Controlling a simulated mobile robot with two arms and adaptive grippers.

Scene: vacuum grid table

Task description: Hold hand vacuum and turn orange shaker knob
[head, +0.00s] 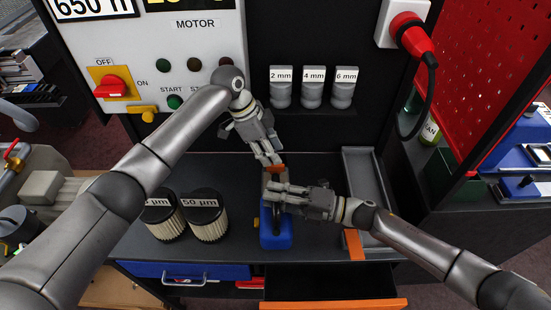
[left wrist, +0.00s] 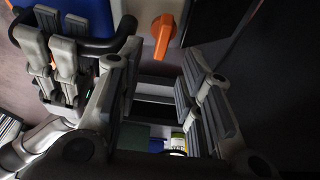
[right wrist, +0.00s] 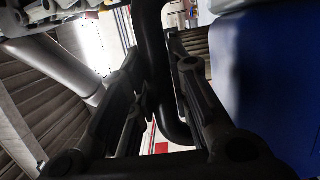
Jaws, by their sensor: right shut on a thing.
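The hand vacuum (head: 276,233) has a blue body and stands upright on the dark bench. My right gripper (head: 280,194) is shut on its black handle, which passes between the fingers in the right wrist view (right wrist: 160,75). The blue body (right wrist: 270,85) fills that view's right side. The orange shaker knob (head: 275,169) is at the vacuum's far end. In the left wrist view the orange knob (left wrist: 163,32) shows a raised lever, between and beyond my left gripper's spread fingers. My left gripper (head: 270,160) is open just above the knob; contact cannot be told.
Two pleated filters (head: 206,215) stand left of the vacuum. A grey tray (head: 366,185) lies to the right. Labelled nozzles (head: 312,88) stand on the back panel, beside the motor panel (head: 195,60). An open drawer with an orange edge (head: 335,303) is in front.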

